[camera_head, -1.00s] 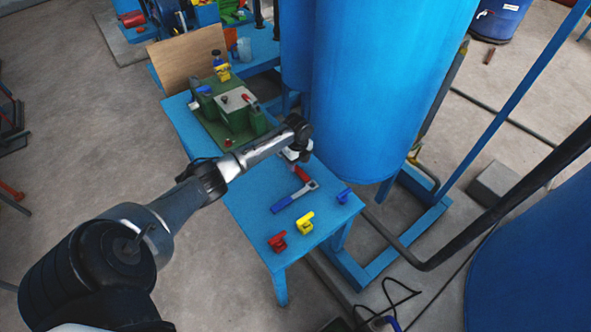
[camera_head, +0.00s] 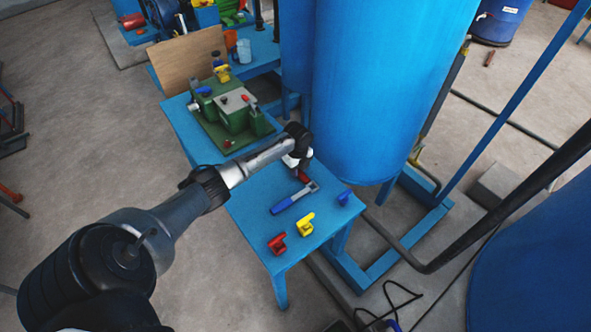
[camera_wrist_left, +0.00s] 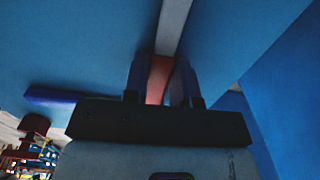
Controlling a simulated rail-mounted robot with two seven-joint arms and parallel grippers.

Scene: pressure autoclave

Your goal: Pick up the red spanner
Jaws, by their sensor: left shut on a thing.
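The red spanner (camera_head: 304,177) lies on the blue table, with its red end showing just below my left gripper (camera_head: 294,163) in the head view. The gripper hides part of it. In the left wrist view, the two dark fingers of my left gripper (camera_wrist_left: 161,82) are shut on the red handle (camera_wrist_left: 159,78), one on each side. A grey shaft runs on from the handle toward the top of that view. My right gripper is not in view.
A blue-handled tool (camera_head: 285,205) lies close by on the blue table (camera_head: 252,212). Red (camera_head: 277,243), yellow (camera_head: 305,225) and blue (camera_head: 345,197) small parts stand near its front edge. A green machine (camera_head: 232,110) is behind, and a big blue tank (camera_head: 360,90) rises at the right.

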